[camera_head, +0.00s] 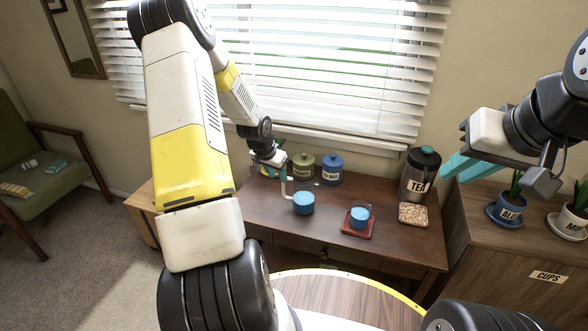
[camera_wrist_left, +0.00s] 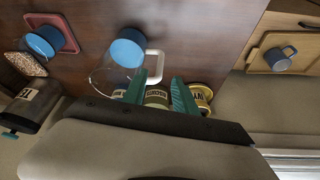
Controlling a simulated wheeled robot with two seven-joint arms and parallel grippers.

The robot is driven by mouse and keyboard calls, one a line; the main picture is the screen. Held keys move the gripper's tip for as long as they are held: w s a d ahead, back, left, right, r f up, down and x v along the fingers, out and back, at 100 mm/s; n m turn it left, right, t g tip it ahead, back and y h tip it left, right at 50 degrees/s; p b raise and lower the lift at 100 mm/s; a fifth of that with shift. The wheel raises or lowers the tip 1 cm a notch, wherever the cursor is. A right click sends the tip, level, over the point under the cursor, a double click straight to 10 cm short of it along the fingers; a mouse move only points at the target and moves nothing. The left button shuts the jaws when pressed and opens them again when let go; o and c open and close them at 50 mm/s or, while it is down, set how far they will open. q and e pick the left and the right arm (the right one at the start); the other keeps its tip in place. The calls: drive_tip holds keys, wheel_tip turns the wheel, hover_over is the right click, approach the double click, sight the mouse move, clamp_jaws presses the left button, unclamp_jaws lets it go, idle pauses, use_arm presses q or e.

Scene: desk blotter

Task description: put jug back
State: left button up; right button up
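The jug (camera_head: 303,203) is clear with blue at its bottom and a white handle on its left. It stands upright on the brown desk (camera_head: 270,213). In the left wrist view the jug (camera_wrist_left: 127,50) is just ahead of my left fingers. My left gripper (camera_head: 271,166) is open, and it also shows in the left wrist view (camera_wrist_left: 159,82). The white handle is at or between its fingertips; I cannot tell whether they touch. My right gripper (camera_head: 465,163) is raised at the right, away from the jug; its finger gap is unclear.
A second clear vessel with blue (camera_head: 359,217) stands on a red mat (camera_head: 350,233). A speckled pad (camera_head: 413,214) and a TEA canister (camera_head: 418,175) are to its right. Green (camera_head: 303,165) and blue (camera_head: 332,168) canisters stand behind. A blue mug (camera_wrist_left: 278,58) is on a wooden tray (camera_wrist_left: 255,62).

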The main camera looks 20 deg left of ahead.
use_arm(q)
drive_tip(key=s+d+r+y, duration=0.1)
drive_tip(key=s+d+r, duration=0.3)
drive_tip(key=r, duration=0.7)
drive_tip(key=s+d+r, duration=0.1)
drive_tip(key=s+r, duration=0.4)
drive_tip(key=r, duration=0.5)
drive_tip(key=s+d+r, duration=0.3)
drive_tip(key=s, duration=0.4)
drive_tip(key=s+d+r+n+t+h, duration=0.1)
drive_tip(key=s+d+r, duration=0.1)
drive_tip(key=s+r, duration=0.2)
drive_tip(key=s+d+r+n+h, duration=0.1)
drive_tip(key=s+d+r, duration=0.2)
drive_tip(key=s, duration=0.6)
drive_tip(key=shift+s+d+r+t, duration=0.3)
drive_tip(key=shift+s+r+t, duration=0.05)
drive_tip(key=shift+t, duration=0.05)
